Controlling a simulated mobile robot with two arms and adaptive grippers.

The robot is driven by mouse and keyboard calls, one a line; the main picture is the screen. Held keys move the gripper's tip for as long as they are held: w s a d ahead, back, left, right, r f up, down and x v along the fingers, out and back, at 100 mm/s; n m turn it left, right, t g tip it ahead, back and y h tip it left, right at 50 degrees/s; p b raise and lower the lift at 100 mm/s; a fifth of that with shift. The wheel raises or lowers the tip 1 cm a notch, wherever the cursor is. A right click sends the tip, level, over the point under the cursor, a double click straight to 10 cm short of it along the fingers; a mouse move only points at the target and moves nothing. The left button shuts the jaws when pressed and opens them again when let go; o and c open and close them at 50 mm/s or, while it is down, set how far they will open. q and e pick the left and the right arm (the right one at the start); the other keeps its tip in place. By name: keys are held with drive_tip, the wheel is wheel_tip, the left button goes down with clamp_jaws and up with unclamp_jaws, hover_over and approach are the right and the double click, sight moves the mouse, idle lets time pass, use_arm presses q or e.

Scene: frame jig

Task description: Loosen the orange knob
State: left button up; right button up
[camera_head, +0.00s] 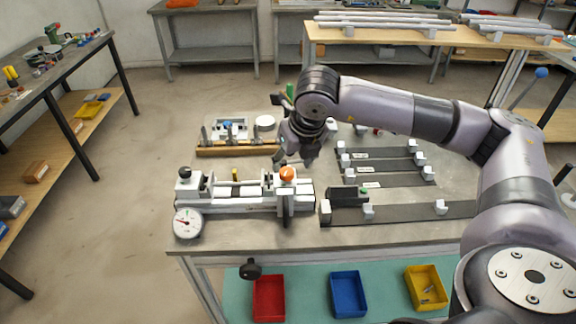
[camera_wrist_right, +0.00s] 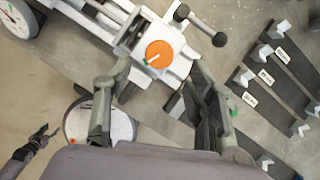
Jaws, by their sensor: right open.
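The orange knob (camera_head: 287,174) sits on top of the right end of a white clamping fixture (camera_head: 245,196) on the grey workbench. In the right wrist view the round knob (camera_wrist_right: 158,54) shows a white pointer mark and lies just beyond my fingertips. My right gripper (camera_head: 293,161) is above and slightly behind the knob in the head view. Its jaws (camera_wrist_right: 153,80) are open and empty, apart from the knob. A dark claw-like shape at the lower left of the wrist view may be my left gripper (camera_wrist_right: 42,138); its jaw state is unclear.
A dial gauge (camera_head: 187,223) stands at the fixture's left front. A black-knobbed lever (camera_wrist_right: 219,39) is close to the orange knob. Dark strips with white blocks (camera_head: 390,210) lie to the right. Red (camera_head: 268,298), blue (camera_head: 348,295) and yellow (camera_head: 427,288) bins are below.

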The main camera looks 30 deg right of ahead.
sight(287, 172)
drive_tip(key=x, duration=0.4)
drive_tip(key=shift+p, duration=0.3)
drive_tip(key=shift+w+f, duration=0.2)
drive_tip(key=shift+f, duration=0.25)
drive_tip(key=c, duration=1.1)
use_arm(q)
drive_tip(key=shift+r, duration=0.45)
use_arm(e)
drive_tip(key=shift+c, duration=0.2)
use_arm(q)
drive_tip(key=shift+f, duration=0.1)
